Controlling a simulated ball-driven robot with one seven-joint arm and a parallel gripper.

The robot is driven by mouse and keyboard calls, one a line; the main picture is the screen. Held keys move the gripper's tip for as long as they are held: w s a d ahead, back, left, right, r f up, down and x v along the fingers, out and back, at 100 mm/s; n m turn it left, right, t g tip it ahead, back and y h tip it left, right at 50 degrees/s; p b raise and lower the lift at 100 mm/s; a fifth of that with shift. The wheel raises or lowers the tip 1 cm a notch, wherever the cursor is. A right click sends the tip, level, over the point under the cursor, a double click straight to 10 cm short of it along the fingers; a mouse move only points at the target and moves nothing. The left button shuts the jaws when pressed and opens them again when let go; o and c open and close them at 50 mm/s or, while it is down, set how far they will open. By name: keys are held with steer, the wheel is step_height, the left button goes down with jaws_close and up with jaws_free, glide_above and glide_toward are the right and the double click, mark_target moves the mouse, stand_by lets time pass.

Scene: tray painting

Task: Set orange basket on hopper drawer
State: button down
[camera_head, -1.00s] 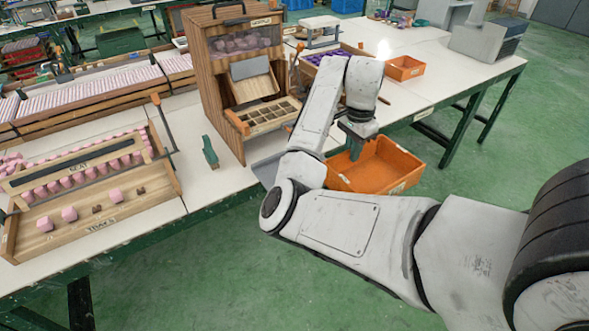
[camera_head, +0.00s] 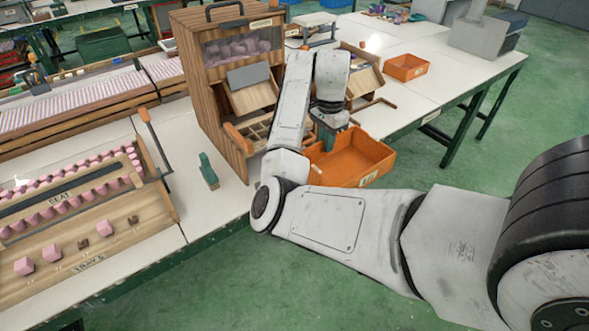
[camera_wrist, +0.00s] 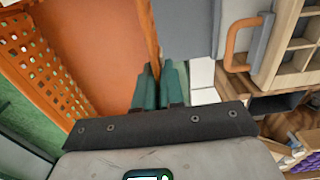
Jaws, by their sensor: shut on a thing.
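The orange basket (camera_head: 368,152) hangs in front of the table edge, tilted in the head view. The wooden hopper (camera_head: 211,95) stands on the table left of my arm. Its compartmented drawer (camera_head: 240,140) sticks out low at the front, partly hidden by my arm. In the wrist view the drawer (camera_wrist: 283,60) shows at upper right beside the basket, apart from it.
A second orange bin (camera_head: 407,67) and a wooden rack (camera_head: 366,80) stand on the table to the right. A green clamp-like thing (camera_head: 208,170) is left of the hopper. A wooden tray with pink pieces (camera_head: 85,250) is at left.

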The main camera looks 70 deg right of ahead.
steer(key=w+f, duration=0.2)
steer(key=w, duration=0.1)
steer(key=w+f, duration=0.5)
steer(key=w, duration=0.1)
steer(key=shift+w+d+f+p, duration=0.1)
steer(key=shift+w+f+p, duration=0.2)
steer(key=shift+f+p, duration=0.1)
steer(key=shift+w+f, duration=0.15)
steer(key=shift+f, duration=0.75)
steer(key=shift+w+f, duration=0.1)
steer(key=shift+f, duration=0.8)
steer(key=shift+f, duration=0.1)
steer(key=c, duration=1.2)
jaws_free()
steer(key=shift+c, duration=0.2)
steer(key=shift+p, duration=0.3)
step_height(320, 180, up, 12)
steer(key=b, duration=0.1)
